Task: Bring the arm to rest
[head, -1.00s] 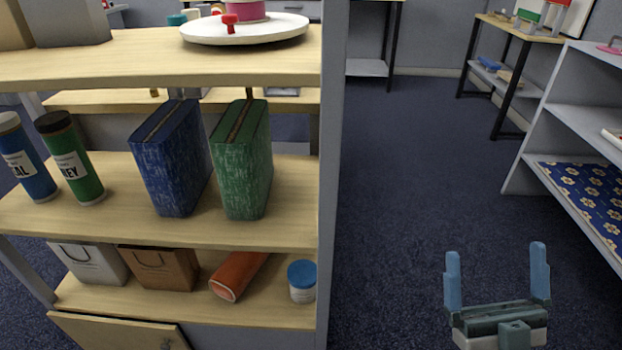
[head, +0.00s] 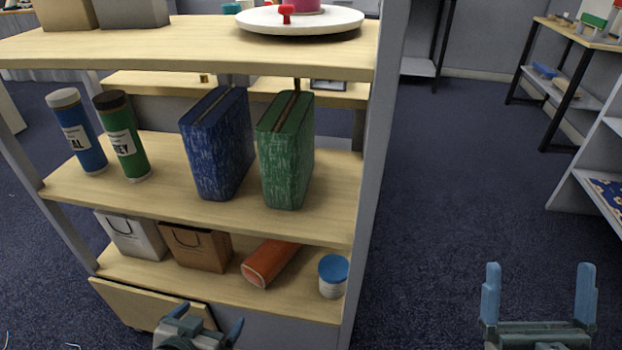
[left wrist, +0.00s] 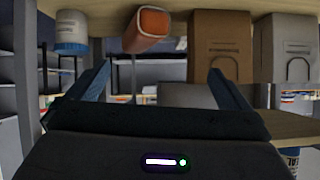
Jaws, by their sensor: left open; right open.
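My left gripper (head: 207,322) is at the bottom of the head view, in front of the hinged wooden panel low on the shelf unit. Its two blue fingers are apart with nothing between them. In the left wrist view the open fingers (left wrist: 160,78) also show, with the shelf goods appearing upside down beyond them. My right gripper (head: 539,290) is at the bottom right of the head view, over the dark carpet. Its fingers are upright, wide apart and empty. Most of both arms is out of view.
The wooden shelf unit (head: 215,220) fills the left. It holds a blue box (head: 218,150), a green box (head: 287,155), two bottles, paper bags, an orange roll (head: 268,262) and a blue-lidded tub (head: 333,278). Carpet right of it is clear; a grey shelf (head: 590,180) stands far right.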

